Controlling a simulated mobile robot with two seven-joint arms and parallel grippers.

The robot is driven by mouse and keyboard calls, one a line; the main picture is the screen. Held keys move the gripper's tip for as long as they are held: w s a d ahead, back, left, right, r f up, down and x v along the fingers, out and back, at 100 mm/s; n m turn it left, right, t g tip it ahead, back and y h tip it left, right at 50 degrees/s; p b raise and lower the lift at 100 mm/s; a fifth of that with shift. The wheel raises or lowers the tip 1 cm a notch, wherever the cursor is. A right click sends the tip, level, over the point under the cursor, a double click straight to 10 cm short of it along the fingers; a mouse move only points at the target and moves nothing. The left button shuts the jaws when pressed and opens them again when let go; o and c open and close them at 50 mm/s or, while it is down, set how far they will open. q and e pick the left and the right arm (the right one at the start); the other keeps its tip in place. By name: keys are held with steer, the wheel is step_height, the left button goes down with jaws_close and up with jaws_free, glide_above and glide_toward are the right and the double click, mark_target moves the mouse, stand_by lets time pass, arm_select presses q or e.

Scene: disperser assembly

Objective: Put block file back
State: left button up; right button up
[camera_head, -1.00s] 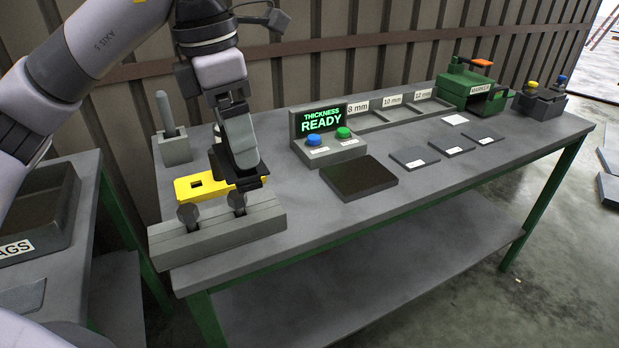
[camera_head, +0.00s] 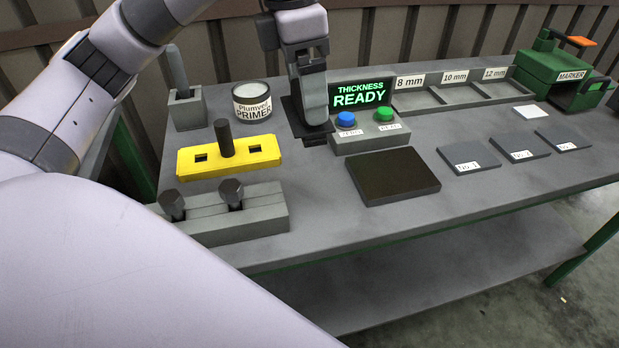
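A yellow block (camera_head: 262,156) with two square holes and a dark upright handle lies near the table's left end, probably the block file. It sits behind a grey holder (camera_head: 262,215) with two dark knobs; I cannot tell whether they touch. My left gripper (camera_head: 314,135) points down to the right of the yellow block, apart from it, beside the thickness display. Its fingers are dark and seen edge-on, so their opening is unclear. My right gripper is out of view.
A primer can (camera_head: 253,106) and a grey stand with a rod (camera_head: 186,108) are behind the block. The thickness display (camera_head: 360,95) reads READY above blue and green buttons. A dark pad (camera_head: 393,177), labelled plates (camera_head: 468,158) and a green marker machine (camera_head: 555,75) lie rightward.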

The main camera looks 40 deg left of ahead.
arm_select(q)
step_height(320, 180, down, 16)
steer(key=shift+f+b, duration=0.1)
steer(key=shift+b, duration=0.7)
steer(key=shift+f, duration=0.1)
steer(key=o, duration=0.7)
